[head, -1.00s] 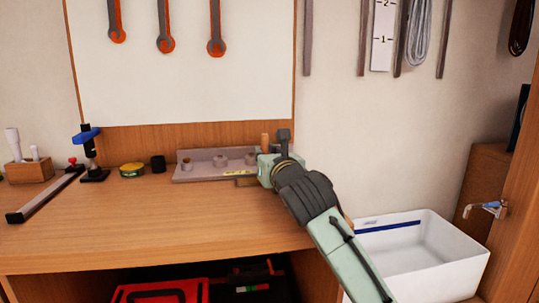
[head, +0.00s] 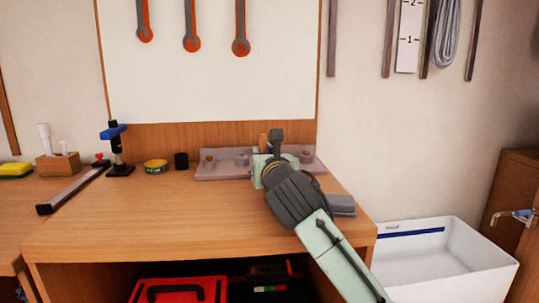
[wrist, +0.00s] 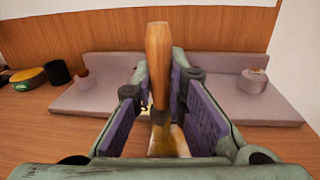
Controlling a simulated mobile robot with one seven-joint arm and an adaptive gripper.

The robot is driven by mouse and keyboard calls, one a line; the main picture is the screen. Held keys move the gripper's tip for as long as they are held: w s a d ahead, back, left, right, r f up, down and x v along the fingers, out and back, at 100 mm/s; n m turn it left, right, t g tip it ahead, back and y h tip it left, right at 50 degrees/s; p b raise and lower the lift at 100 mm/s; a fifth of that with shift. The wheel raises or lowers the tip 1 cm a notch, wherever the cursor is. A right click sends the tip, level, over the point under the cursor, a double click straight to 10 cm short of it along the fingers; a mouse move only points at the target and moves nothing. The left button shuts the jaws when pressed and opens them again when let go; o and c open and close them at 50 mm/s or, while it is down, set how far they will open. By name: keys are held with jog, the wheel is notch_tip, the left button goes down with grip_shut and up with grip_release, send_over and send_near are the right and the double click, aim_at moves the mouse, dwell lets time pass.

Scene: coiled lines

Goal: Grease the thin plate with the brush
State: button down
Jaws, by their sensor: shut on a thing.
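My gripper (head: 262,166) is at the grey fixture on the bench. In the wrist view its purple-padded fingers (wrist: 160,100) are shut on a brush (wrist: 158,62), with the wooden handle upright between them. The handle top also shows in the head view (head: 262,140). The brush's lower end is pale and partly hidden between the fingers; whether it touches anything I cannot tell. The grey fixture (head: 212,173) has a low back wall and several round posts; its middle is hidden behind my gripper. I cannot pick out the thin plate for certain.
A grey block (head: 341,205) lies right of my arm. The bench front (head: 150,225) is clear. A white tub (head: 450,250) is at lower right.

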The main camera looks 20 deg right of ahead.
jog(key=shift+w+a, duration=0.2)
jog(key=shift+a, duration=0.65)
notch_tip(320, 180, up, 6)
jog(key=p, duration=0.4)
jog(key=shift+p, duration=0.3)
notch_tip(320, 180, up, 3)
jog(key=shift+r+p, duration=0.1)
jog(key=shift+p, duration=1.05)
